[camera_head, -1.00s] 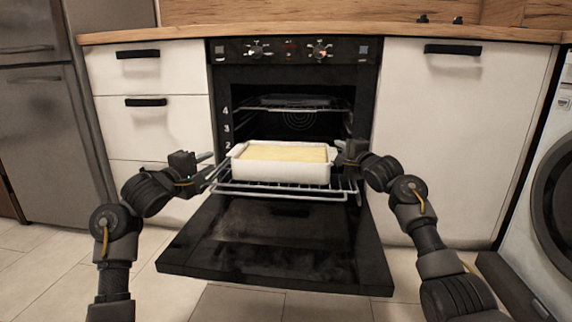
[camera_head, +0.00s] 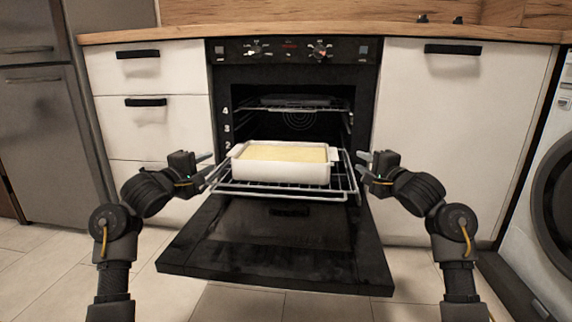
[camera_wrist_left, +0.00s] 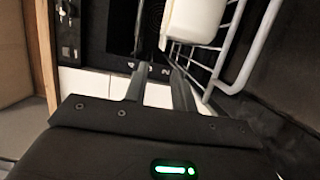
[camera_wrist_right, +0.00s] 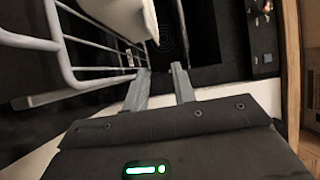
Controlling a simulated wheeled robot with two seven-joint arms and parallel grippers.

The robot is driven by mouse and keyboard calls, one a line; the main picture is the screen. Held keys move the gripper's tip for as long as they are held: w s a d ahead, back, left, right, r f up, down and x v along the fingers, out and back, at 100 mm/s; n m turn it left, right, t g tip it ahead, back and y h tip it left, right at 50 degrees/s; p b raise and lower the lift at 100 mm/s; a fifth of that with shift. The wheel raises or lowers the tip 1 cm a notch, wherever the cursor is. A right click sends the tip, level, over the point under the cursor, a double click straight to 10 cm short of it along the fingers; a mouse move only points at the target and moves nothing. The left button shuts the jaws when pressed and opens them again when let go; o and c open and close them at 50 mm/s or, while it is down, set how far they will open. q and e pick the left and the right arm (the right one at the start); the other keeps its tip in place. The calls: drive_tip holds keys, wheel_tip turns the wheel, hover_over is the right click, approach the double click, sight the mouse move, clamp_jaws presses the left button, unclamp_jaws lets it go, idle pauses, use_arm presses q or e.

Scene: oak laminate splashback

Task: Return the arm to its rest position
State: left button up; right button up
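My left gripper (camera_head: 207,163) is at the left side of the pulled-out oven rack, beside a white baking dish, and looks empty. In the left wrist view its two fingers (camera_wrist_left: 158,85) stand apart with nothing between them. My right gripper (camera_head: 362,163) is just right of the rack, clear of the dish. In the right wrist view its fingers (camera_wrist_right: 162,85) are apart and empty. The white dish (camera_head: 281,172) with a pale yellow filling sits level on the wire rack (camera_head: 340,186).
The oven door (camera_head: 275,240) hangs open below the rack. A second rack (camera_head: 290,107) is inside the oven. White drawers (camera_head: 150,130) stand left and a white cabinet (camera_head: 455,140) right. A washing machine (camera_head: 556,190) is at the far right. Floor is free in front.

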drive_tip(key=shift+s+d, duration=0.1)
drive_tip(key=shift+s, duration=0.2)
